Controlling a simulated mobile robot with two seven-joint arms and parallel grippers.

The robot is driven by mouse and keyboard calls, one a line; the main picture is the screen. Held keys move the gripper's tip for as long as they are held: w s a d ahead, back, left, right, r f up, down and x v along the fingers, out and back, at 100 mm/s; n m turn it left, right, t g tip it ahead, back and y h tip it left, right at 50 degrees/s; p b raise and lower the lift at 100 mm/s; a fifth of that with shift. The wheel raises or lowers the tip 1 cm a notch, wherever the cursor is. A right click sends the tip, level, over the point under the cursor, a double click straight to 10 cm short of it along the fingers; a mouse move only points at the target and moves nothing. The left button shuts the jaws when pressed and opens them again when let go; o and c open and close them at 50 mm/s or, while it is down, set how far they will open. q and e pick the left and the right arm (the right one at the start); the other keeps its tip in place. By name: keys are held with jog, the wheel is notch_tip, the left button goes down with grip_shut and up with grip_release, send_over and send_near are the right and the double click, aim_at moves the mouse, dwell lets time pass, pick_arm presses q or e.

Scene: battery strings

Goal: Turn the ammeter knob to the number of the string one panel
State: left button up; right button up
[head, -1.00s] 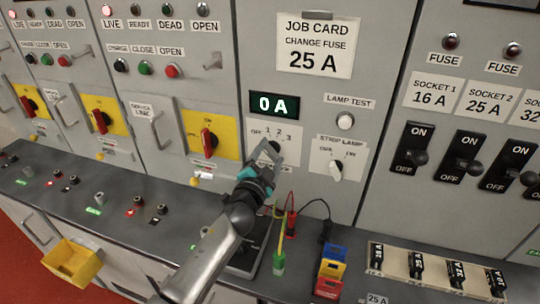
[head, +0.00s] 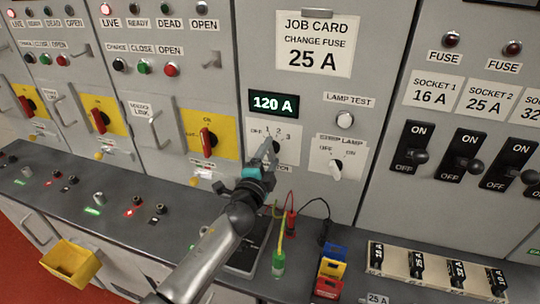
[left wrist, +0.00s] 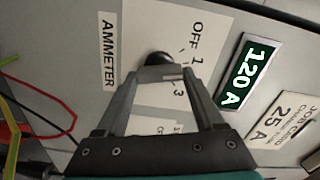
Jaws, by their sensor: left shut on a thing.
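The ammeter knob (left wrist: 158,60) is a black knob on a white plate marked OFF, 1, 2, 3 (head: 289,155). My left gripper (head: 270,152) is at the knob, its fingers shut on it; the left wrist view shows the fingertips (left wrist: 160,73) closing around the knob. The gripper hides part of the knob, and I cannot tell which number it points to. My right gripper is not in view.
A strip lamp switch (head: 336,166) and a lamp test button (head: 345,120) are right of the knob. Red isolator handles on yellow plates (head: 208,142) are left. Test leads, coloured boxes (head: 331,271) and a fuse tray (head: 437,270) occupy the bench below.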

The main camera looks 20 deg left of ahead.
pick_arm(q)
jog(key=o, duration=1.4)
jog(key=shift+s, duration=0.55)
jog(key=s, duration=1.4)
jog(key=shift+s+a+b, duration=0.1)
jog(key=shift+a+b, duration=0.15)
jog(key=shift+b, duration=0.1)
